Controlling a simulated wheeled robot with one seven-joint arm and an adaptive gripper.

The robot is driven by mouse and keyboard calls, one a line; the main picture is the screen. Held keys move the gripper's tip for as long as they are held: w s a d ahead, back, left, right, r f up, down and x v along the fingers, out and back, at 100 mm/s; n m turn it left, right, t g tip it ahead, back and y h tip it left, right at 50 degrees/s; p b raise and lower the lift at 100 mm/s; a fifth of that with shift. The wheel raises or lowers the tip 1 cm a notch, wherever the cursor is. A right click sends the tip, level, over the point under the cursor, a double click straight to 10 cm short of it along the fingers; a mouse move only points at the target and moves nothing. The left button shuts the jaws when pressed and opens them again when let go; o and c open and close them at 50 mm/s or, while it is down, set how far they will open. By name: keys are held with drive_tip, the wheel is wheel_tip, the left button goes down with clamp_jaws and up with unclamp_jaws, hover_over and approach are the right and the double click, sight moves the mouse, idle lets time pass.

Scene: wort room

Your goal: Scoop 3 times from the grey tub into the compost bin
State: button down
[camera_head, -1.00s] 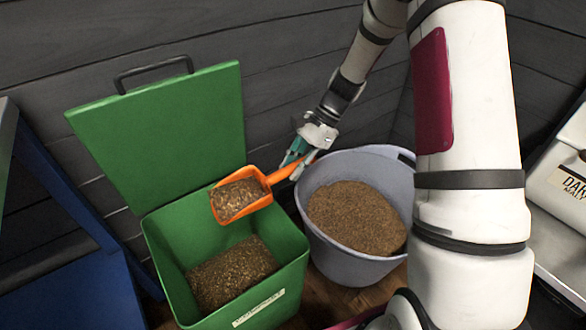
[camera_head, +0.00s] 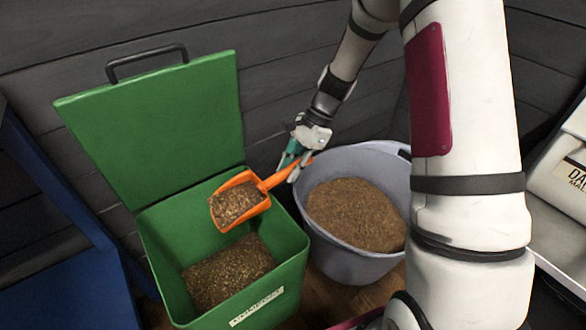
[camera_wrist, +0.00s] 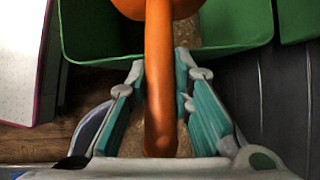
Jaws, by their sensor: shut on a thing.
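My gripper (camera_head: 295,158) is shut on the handle of an orange scoop (camera_head: 264,184), whose handle runs between the teal fingers in the wrist view (camera_wrist: 158,90). The scoop's bowl is filled with brown grain and is held over the open green compost bin (camera_head: 293,262), roughly level. The bin has brown material (camera_head: 228,275) inside at its bottom. The grey tub (camera_head: 345,262) stands to the right of the bin, below and right of my gripper, and holds a large amount of brown grain (camera_head: 357,215).
The bin's green lid (camera_head: 150,130) stands open at the back against the dark plank wall (camera_head: 270,60). A blue frame (camera_head: 75,275) is at the left. A white container with a label (camera_head: 565,175) is at the far right.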

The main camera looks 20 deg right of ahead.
drive_tip(key=shift+s+a+r+t+h+p, duration=0.1)
drive_tip(key=shift+a+r+h+p, duration=0.35)
drive_tip(key=shift+r+p, duration=0.45)
drive_tip(key=shift+s+a+r+t+h+p, duration=0.1)
drive_tip(key=shift+a+r+h+p, duration=0.2)
drive_tip(key=shift+r+h+p, duration=0.6)
drive_tip(key=shift+a+r+t+h+p, duration=0.15)
drive_tip(key=shift+a+r+p, duration=0.4)
drive_tip(key=shift+r, duration=0.7)
drive_tip(key=s+a+r+t+h+p, duration=0.1)
drive_tip(key=s+a+r+h+p, duration=0.1)
drive_tip(key=a+r+h+p, duration=0.6)
drive_tip(key=shift+s+a+r+p, duration=0.2)
drive_tip(key=shift+a+p, duration=1.95)
drive_tip(key=shift+p, duration=2.55)
drive_tip(key=shift+t, duration=0.25)
drive_tip(key=r+y+b, duration=0.1)
drive_tip(key=y+b, duration=0.1)
drive_tip(key=y, duration=0.2)
drive_tip(key=d+r+g+y+b, duration=0.1)
drive_tip(key=y+b, duration=0.2)
drive_tip(key=r+g+y+b, duration=0.1)
drive_tip(key=y+b, duration=0.2)
drive_tip(key=y, duration=0.1)
drive_tip(key=shift+w+d+y, duration=0.15)
drive_tip(key=shift+d+y, duration=0.05)
drive_tip(key=shift+y, duration=0.1)
